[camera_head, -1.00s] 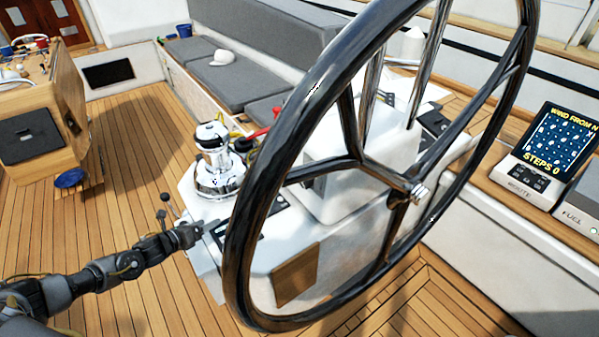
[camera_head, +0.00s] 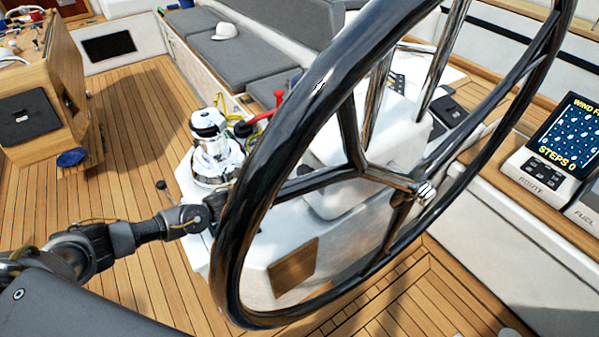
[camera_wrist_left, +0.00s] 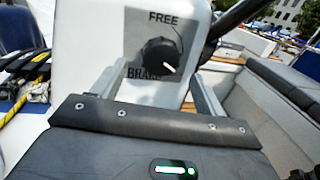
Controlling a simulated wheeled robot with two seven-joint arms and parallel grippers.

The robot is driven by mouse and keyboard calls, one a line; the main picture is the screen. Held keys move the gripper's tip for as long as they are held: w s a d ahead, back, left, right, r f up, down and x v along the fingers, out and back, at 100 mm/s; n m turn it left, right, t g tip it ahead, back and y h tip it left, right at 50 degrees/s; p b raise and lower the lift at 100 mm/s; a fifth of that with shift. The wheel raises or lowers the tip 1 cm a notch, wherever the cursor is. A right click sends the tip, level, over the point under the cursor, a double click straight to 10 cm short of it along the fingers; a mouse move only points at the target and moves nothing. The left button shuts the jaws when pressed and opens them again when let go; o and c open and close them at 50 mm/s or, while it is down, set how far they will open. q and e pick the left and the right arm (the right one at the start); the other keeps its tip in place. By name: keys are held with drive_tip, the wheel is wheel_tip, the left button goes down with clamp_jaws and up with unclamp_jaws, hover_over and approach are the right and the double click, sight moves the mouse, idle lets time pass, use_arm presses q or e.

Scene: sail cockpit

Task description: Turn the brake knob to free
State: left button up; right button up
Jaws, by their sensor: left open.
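The black round brake knob (camera_wrist_left: 160,55) is on a white pedestal face in the left wrist view. "FREE" is printed above it and "BRAKE" below it, with BRAKE partly covered. A short white mark on the knob lies toward its lower right. My left gripper (camera_wrist_left: 157,82) is open, its two grey fingers spread to either side of and below the knob. I cannot tell whether they touch it. In the head view my left arm reaches to the steering wheel's left rim, which hides the gripper and knob. My right gripper is not in view.
The large black steering wheel (camera_head: 234,200) stands close in front of the white pedestal. A chrome winch (camera_head: 212,150) and a small black-knobbed lever (camera_head: 161,186) are just beyond my left arm. Yellow-and-black ropes (camera_wrist_left: 30,90) lie left of the pedestal. Open deck is at left.

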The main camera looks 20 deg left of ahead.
sight(300, 176)
use_arm(q)
drive_tip(key=p+x, duration=0.1)
drive_tip(key=x, duration=0.3)
drive_tip(key=shift+r, duration=0.15)
drive_tip(key=shift+w+d, duration=0.45)
drive_tip(key=shift+d, duration=0.05)
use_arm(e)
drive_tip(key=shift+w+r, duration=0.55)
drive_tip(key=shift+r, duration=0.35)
use_arm(q)
drive_tip(key=shift+c, duration=0.4)
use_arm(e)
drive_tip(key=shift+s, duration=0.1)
use_arm(q)
drive_tip(key=c, duration=0.9)
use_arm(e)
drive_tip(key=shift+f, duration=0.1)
